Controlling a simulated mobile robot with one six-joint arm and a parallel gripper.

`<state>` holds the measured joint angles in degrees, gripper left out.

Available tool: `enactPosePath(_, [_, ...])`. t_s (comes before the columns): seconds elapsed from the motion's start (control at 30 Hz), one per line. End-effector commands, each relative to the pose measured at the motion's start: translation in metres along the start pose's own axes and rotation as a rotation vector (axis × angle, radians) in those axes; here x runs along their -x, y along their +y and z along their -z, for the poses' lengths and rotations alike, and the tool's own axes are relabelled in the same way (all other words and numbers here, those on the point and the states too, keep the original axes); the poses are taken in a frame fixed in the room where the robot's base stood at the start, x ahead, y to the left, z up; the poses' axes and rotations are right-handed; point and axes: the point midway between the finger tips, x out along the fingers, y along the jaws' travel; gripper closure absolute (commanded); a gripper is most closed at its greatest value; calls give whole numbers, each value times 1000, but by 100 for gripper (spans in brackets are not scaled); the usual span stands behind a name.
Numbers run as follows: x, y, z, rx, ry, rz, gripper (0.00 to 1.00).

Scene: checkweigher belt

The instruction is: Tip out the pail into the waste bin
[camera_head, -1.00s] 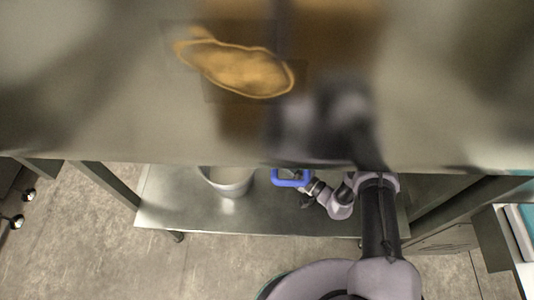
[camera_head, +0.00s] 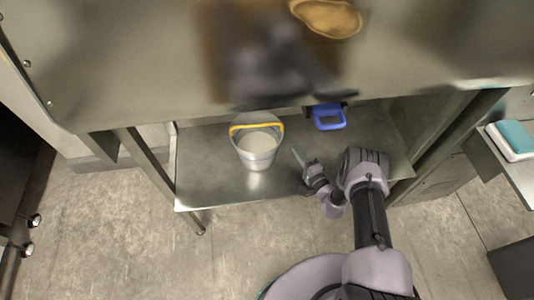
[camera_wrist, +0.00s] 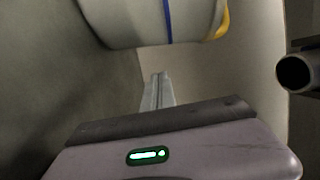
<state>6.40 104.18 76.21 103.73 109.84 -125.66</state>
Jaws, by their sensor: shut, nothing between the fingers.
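The pail (camera_head: 257,159), whitish grey with a raised yellow handle, stands upright on the lower metal shelf in the head view. Its inside looks pale; I cannot make out the contents. In the wrist view a pale rounded body with a blue line and a yellow edge, apparently the pail (camera_wrist: 135,22), fills the top. My gripper (camera_head: 296,153) is just right of the pail and apart from it. Its narrow fingers (camera_wrist: 158,80) are shut and empty, pointing towards the pail. I cannot identify a waste bin in either view.
The lower shelf (camera_head: 205,180) is largely bare around the pail. The upper metal table (camera_head: 130,80) overhangs it. Table legs stand on both sides. A teal-topped item (camera_head: 517,138) lies at the far right.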

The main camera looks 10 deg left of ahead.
Motion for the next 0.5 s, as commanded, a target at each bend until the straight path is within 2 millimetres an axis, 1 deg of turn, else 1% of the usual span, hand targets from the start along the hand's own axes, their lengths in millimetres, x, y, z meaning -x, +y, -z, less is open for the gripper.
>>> enactPosePath(0.07, [-9,2,1,4,0,3,100])
enactPosePath(0.17, [-28,4,0,3,-2,4,100])
enactPosePath(0.5, [-102,4,-1,3,-3,4,100])
